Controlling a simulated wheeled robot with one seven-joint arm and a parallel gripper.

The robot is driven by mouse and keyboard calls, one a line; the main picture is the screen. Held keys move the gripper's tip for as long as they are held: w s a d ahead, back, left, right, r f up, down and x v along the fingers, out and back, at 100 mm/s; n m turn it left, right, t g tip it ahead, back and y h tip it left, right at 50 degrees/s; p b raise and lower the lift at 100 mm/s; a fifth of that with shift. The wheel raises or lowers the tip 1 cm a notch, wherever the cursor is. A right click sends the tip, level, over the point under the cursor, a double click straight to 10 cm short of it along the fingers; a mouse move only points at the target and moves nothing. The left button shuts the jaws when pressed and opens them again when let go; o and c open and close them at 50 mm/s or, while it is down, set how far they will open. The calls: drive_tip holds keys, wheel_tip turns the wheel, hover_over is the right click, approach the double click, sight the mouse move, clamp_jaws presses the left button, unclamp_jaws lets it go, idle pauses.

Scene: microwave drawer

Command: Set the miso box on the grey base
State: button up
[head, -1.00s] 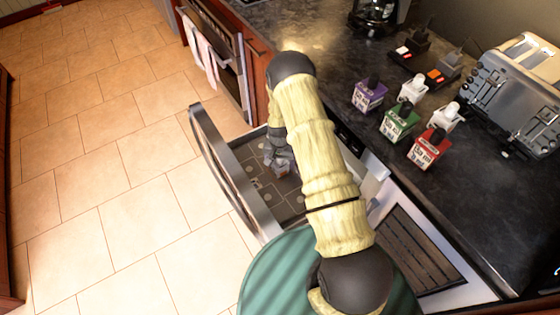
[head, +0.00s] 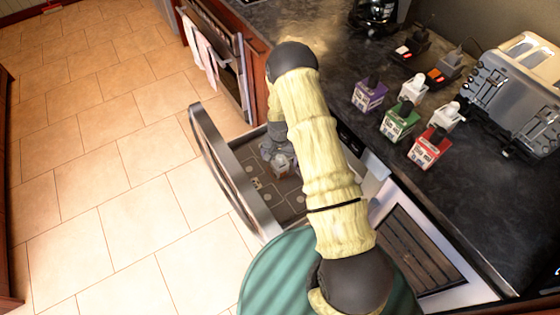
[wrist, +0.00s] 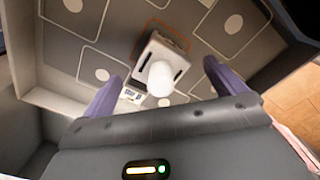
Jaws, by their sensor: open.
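A small pale box with a round white knob (wrist: 160,70) stands in the open drawer, inside an orange outline on its floor. It also shows in the head view (head: 281,166). Its label is too small to read, so I cannot tell whether it is the miso box. My gripper (wrist: 163,72) is open above it, with one purple finger on each side of the box in the wrist view; I cannot tell whether they touch it. Two dark bases with upright posts stand at the back of the counter, one with a red patch (head: 411,46) and one with an orange patch (head: 440,72); neither is clearly the grey base.
The drawer (head: 232,168) has a raised front and a floor with several printed outlines. Purple (head: 369,97), green (head: 399,125) and red (head: 429,150) boxes stand on the dark counter, with white-knobbed pieces beside them. A silver toaster (head: 515,95) is behind them.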

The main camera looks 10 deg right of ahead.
wheel_tip(320, 180, up, 10)
drive_tip(key=shift+f+b, duration=0.25)
drive_tip(key=shift+b, duration=0.15)
idle(0.3)
drive_tip(key=shift+r, duration=0.15)
drive_tip(key=s+r+n+t, duration=0.1)
drive_tip(key=s+r, duration=0.3)
drive_tip(key=r, duration=0.3)
drive_tip(key=s+r+n, duration=0.1)
drive_tip(key=s+r, duration=0.2)
drive_tip(key=r, duration=0.3)
drive_tip(key=s+r+n+t, duration=0.1)
drive_tip(key=s+r+n, duration=0.2)
drive_tip(key=s+r, duration=0.5)
drive_tip(key=s, duration=0.6)
drive_tip(key=shift+r+t, duration=0.3)
drive_tip(key=shift+r, duration=0.1)
drive_tip(key=shift+w, duration=0.15)
